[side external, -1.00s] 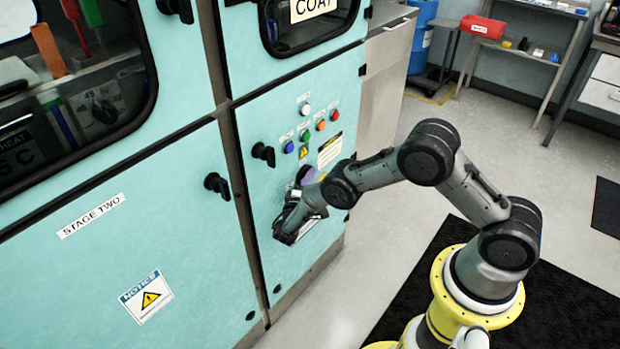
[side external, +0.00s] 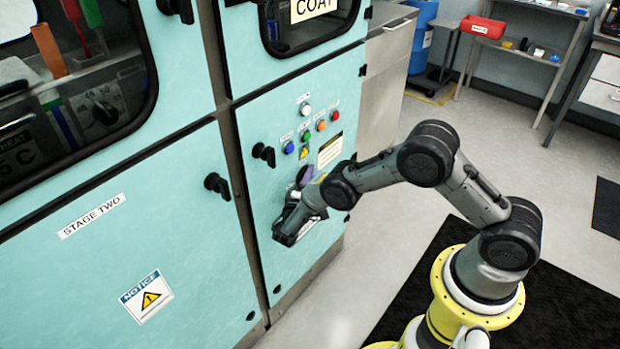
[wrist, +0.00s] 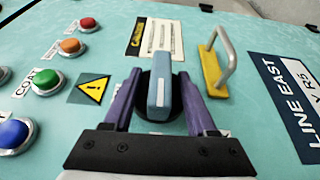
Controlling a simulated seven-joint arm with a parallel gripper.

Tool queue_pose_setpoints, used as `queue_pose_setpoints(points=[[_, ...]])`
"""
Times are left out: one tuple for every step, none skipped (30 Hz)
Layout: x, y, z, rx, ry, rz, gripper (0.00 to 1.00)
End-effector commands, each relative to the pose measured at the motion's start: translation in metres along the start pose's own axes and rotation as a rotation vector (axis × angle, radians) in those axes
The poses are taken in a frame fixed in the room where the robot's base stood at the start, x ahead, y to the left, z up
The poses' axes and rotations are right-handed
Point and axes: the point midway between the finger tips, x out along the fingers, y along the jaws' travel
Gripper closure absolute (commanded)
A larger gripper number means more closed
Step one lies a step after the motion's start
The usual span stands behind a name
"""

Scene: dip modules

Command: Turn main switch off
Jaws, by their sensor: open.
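The main switch (wrist: 159,84) is a blue-grey lever on a round black base, seen in the wrist view. Its lever points up and down in that picture. My gripper (wrist: 159,74) is open, with one purple finger on each side of the lever. A narrow gap shows between the lever and each finger. In the side external view my gripper (side external: 303,177) is at the lower part of the turquoise cabinet door (side external: 330,85). The switch is hidden behind my arm there.
A yellow bracket with a metal loop (wrist: 217,68) stands out just right of the switch. Blue (wrist: 14,133), green (wrist: 46,82), orange (wrist: 70,46) and red (wrist: 88,25) buttons are to the left. A black door handle (side external: 264,153) projects nearby.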

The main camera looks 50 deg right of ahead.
Motion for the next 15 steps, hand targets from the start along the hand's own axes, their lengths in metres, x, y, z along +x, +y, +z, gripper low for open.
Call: queue_pose_setpoints(points=[[-0.005, 0.000, -0.001, 0.000, 0.002, 0.000, 0.43], [-0.008, 0.000, -0.001, 0.000, 0.003, 0.000, 0.43], [-0.014, 0.000, -0.001, 0.000, 0.004, 0.001, 0.43], [-0.019, 0.001, -0.002, 0.000, 0.005, 0.001, 0.43], [-0.025, 0.001, -0.001, 0.000, 0.005, 0.001, 0.43], [-0.033, 0.001, -0.002, -0.001, 0.006, 0.000, 0.43], [-0.039, 0.000, -0.002, -0.001, 0.006, 0.000, 0.43], [-0.046, 0.001, -0.002, -0.001, 0.007, 0.001, 0.43], [-0.055, 0.001, -0.002, 0.000, 0.006, 0.001, 0.43], [-0.062, 0.001, -0.002, 0.000, 0.007, 0.001, 0.43], [-0.069, 0.000, -0.002, 0.000, 0.006, 0.000, 0.43], [-0.078, 0.001, -0.002, 0.000, 0.007, 0.001, 0.43], [-0.084, 0.001, -0.001, 0.000, 0.006, 0.001, 0.43], [-0.090, 0.000, -0.002, 0.000, 0.007, 0.001, 0.43], [-0.098, 0.000, -0.001, 0.000, 0.006, 0.000, 0.43]])
